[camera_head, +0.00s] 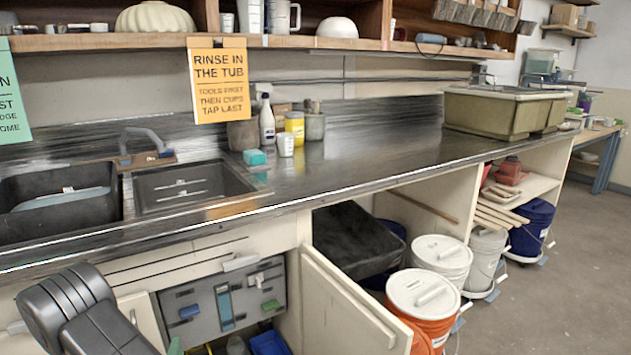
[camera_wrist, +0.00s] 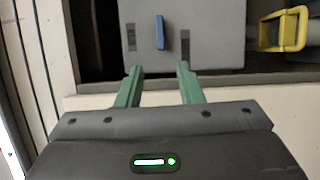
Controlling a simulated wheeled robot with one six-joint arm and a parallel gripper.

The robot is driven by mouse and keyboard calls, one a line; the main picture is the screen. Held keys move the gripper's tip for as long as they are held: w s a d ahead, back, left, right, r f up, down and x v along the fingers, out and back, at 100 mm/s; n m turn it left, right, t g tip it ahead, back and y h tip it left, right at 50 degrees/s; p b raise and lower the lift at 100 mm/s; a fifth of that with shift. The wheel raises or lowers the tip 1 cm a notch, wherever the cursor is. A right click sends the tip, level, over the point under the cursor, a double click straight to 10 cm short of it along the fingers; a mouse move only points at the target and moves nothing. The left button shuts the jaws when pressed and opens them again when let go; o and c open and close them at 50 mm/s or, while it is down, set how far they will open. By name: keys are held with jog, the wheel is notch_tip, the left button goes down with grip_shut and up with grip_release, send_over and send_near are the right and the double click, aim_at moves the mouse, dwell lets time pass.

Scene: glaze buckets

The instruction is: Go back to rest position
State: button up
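My gripper (camera_wrist: 159,82) shows in the wrist view with its two green fingers apart and nothing between them. Beyond the fingertips is a grey panel (camera_wrist: 205,30) with a blue piece (camera_wrist: 160,32) on it; I cannot tell whether the fingers touch the panel. In the head view, part of my dark arm is at the lower left, and the gripper is not clearly seen there. The grey panel (camera_head: 203,303) stands in the open cabinet under the sink, with blue and green pieces on it.
An open cabinet door (camera_head: 340,315) juts out right of the panel. An orange bucket (camera_head: 425,300) and white-lidded buckets (camera_head: 442,255) stand under the counter (camera_head: 370,165). A yellow handle (camera_wrist: 283,30) is right of the panel in the wrist view. The floor at right is clear.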

aim_at(189, 314)
jog(key=w, duration=0.4)
jog(key=w+a, duration=0.1)
jog(key=w, duration=0.3)
jog(key=w+b, duration=0.1)
jog(key=w, duration=0.3)
jog(key=shift+w+a, duration=0.25)
jog(key=shift+a, duration=0.05)
jog(key=shift+w+r+m, duration=0.15)
jog(key=shift+w+m, duration=0.05)
jog(key=shift+m, duration=0.1)
jog(key=shift+r+m+g+p, duration=0.1)
jog(key=shift+m+g+p, duration=0.2)
jog(key=shift+m+p, duration=0.15)
jog(key=m+g, duration=0.1)
jog(key=m, duration=0.3)
jog(key=shift+g, duration=0.4)
jog(key=shift+d, duration=0.15)
